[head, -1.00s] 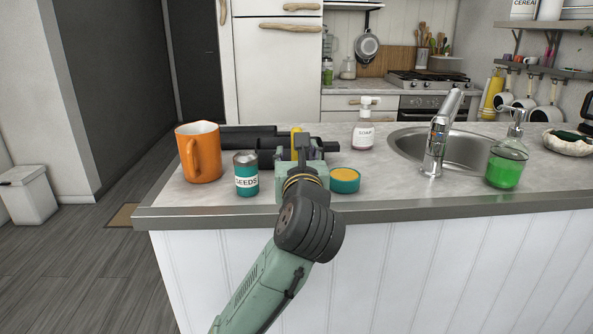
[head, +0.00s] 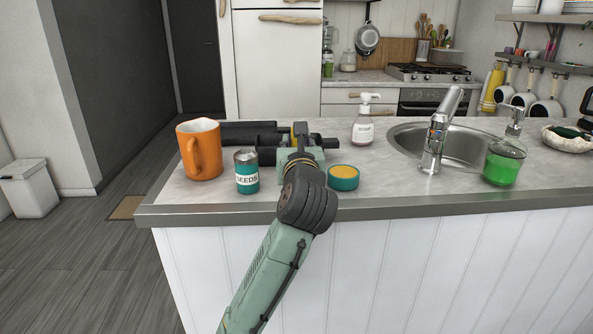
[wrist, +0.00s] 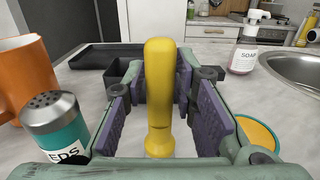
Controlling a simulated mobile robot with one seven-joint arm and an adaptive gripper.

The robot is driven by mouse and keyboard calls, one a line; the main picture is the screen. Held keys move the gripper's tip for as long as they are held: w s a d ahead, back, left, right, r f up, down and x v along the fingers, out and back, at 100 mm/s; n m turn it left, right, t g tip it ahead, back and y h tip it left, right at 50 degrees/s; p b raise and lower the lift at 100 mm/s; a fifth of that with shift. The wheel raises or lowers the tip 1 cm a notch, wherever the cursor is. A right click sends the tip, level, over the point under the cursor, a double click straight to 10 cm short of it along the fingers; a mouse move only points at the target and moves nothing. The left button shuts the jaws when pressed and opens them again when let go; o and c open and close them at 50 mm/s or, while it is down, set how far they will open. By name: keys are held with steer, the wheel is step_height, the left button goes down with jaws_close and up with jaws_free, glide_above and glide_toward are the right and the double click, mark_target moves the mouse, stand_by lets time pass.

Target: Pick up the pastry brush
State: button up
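The pastry brush (wrist: 162,85) shows as an upright, rounded yellow handle in the middle of the wrist view. I see no bristles; its lower end is partly out of sight. My gripper (wrist: 164,100) has its purple-padded fingers on both sides of the handle. Gaps show between the handle and the nearer parts of the pads, so the gripper looks open around it. In the head view my gripper (head: 301,148) is over the counter behind the front edge and hides nearly all of the brush.
On the counter (head: 390,190), an orange mug (head: 200,152) and a seeds shaker (head: 246,175) stand left of my gripper. A teal tub with a yellow top (head: 343,178) sits close on the right. Behind are a black tray (head: 240,131) and a soap bottle (head: 362,128). The sink (head: 460,147) is farther right.

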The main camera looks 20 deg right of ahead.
jaws_close()
steer(key=shift+r, duration=0.15)
steer(key=shift+r, duration=0.6)
steer(key=shift+r+b, duration=0.4)
steer(key=shift+r, duration=0.55)
steer(key=s+a+b, duration=0.1)
steer(key=s+a, duration=0.3)
steer(key=s, duration=0.3)
steer(key=s+a+r+b, duration=0.1)
steer(key=s+a+b, duration=0.1)
steer(key=s+a, duration=0.2)
steer(key=v, duration=0.2)
steer(key=shift+s+r, duration=0.3)
steer(key=shift+s, duration=0.1)
